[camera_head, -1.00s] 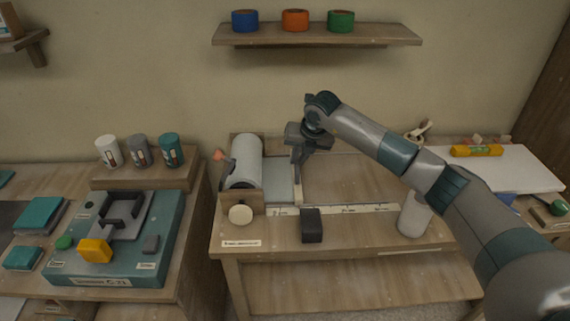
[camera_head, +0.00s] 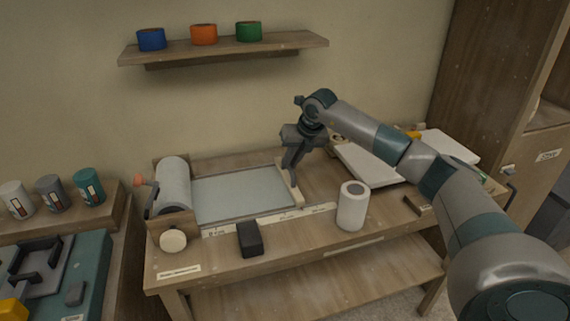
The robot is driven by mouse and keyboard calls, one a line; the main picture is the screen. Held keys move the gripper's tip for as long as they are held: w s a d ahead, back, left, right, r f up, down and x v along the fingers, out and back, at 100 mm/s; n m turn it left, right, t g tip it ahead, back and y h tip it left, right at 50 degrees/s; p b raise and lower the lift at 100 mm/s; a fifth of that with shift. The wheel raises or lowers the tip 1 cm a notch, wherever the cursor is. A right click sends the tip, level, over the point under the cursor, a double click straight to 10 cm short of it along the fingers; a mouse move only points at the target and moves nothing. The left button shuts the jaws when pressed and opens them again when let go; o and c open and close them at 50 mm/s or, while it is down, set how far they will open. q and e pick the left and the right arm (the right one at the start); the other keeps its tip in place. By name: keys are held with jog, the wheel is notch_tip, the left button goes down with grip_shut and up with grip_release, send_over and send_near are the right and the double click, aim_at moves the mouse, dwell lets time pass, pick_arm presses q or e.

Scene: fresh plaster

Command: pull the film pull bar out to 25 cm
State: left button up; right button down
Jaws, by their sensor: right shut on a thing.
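The film roll (camera_head: 174,184) sits in a wooden dispenser at the left end of the bench. A sheet of pale film (camera_head: 243,196) runs flat from the roll to the right. The wooden pull bar (camera_head: 295,190) is at the film's right edge. My right gripper (camera_head: 291,177) comes down from above and is shut on the bar, hiding part of it. A pale measuring strip (camera_head: 270,220) lies along the front of the film; its marks are too small to read. My left gripper is not in view.
A black block (camera_head: 250,239) and a white cylinder (camera_head: 352,206) stand near the bench's front. White boards (camera_head: 372,166) lie at the right. A shelf (camera_head: 225,47) with blue, orange and green rolls hangs above. Bare bench lies just right of the bar.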

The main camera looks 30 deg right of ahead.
jog(key=c, duration=1.8)
grip_release()
jog(key=shift+o, duration=0.2)
jog(key=shift+r, duration=0.1)
jog(key=shift+s+r, duration=0.2)
jog(key=shift+r, duration=0.25)
pick_arm(q)
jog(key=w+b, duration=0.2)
jog(key=b, duration=0.1)
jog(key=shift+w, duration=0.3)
pick_arm(e)
jog(key=v, duration=1.6)
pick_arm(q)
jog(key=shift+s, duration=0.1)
pick_arm(e)
jog(key=shift+s, duration=0.15)
